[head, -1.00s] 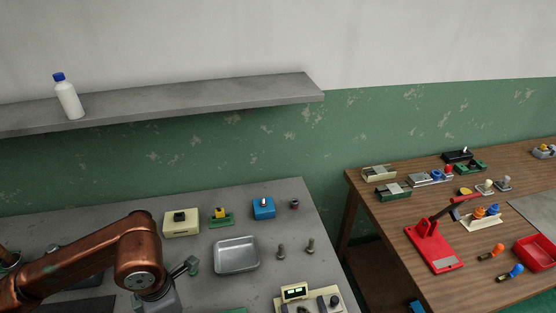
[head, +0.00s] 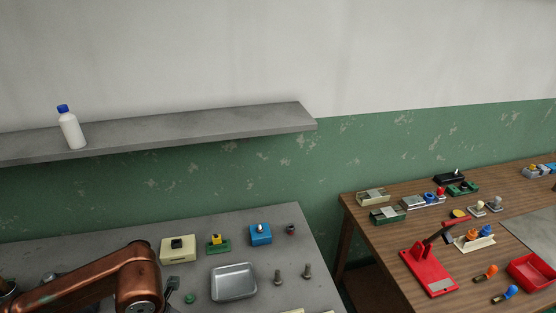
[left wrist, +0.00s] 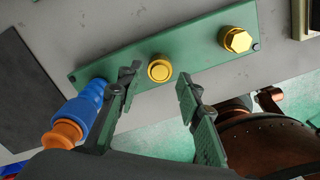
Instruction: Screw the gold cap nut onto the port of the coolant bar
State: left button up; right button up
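In the left wrist view the coolant bar (left wrist: 200,58) is a long green plate lying on a grey surface. A gold hexagonal cap nut (left wrist: 238,39) sits at its right end. A round gold fitting (left wrist: 159,70), which looks like a port, is at its middle. A blue and orange coupling (left wrist: 82,112) is at its left end. My left gripper (left wrist: 157,74) is open, its two dark fingers apart on either side of the round fitting in the picture. I see nothing held, and cannot tell the fingers' height over the bar. My right gripper is not in view.
In the head view the grey bench holds a metal tray (head: 234,283), a cream box (head: 178,250), a blue block (head: 260,235) and bolts (head: 307,272). A wooden table (head: 375,240) at the right carries a red press (head: 428,270) and a red bin (head: 530,268). A shelf hangs above.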

pick_arm(q)
jog(key=shift+f, duration=0.15)
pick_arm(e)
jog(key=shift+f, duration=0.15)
pick_arm(q)
jog(key=shift+f+b, duration=1.05)
jog(key=shift+f, duration=0.35)
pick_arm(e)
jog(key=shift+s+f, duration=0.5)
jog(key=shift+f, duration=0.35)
pick_arm(q)
jog(key=shift+r, duration=0.1)
jog(key=shift+c, duration=0.6)
jog(key=c, duration=0.6)
jog(key=shift+c, duration=0.6)
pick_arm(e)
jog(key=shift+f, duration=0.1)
pick_arm(q)
jog(key=m+b, duration=0.2)
jog(key=m, duration=0.2)
jog(key=shift+m, duration=0.6)
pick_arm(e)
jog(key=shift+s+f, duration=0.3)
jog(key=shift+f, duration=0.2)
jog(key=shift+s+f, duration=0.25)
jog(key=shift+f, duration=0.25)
